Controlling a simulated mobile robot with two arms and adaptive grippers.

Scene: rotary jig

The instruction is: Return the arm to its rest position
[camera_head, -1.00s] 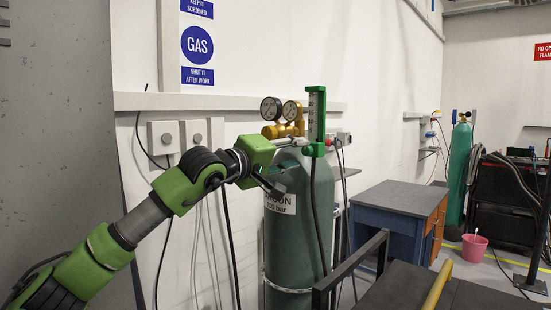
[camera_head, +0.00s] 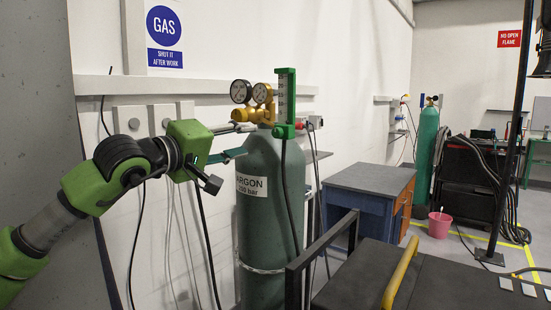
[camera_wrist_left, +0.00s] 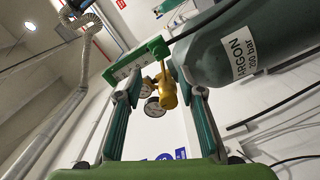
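My left gripper (camera_head: 248,140) is open, its two fingers spread apart and pointing toward the argon cylinder. In the left wrist view the gap between the fingers (camera_wrist_left: 165,100) holds nothing. The brass regulator (camera_wrist_left: 167,92) with its gauges shows beyond them. In the head view the green argon cylinder (camera_head: 265,215) stands upright to the right of the gripper, with the regulator (camera_head: 262,108) on top. A green flowmeter (camera_head: 286,100) stands beside it. I cannot tell whether the fingertips touch the cylinder. My right gripper is not in view.
A wall rail (camera_head: 200,86) runs behind my left arm. Dark cables (camera_head: 207,240) hang down the wall. A blue bench (camera_head: 368,195) and a dark cart top with a yellow bar (camera_head: 402,272) lie to the right. A pink bucket (camera_head: 440,223) stands on the floor.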

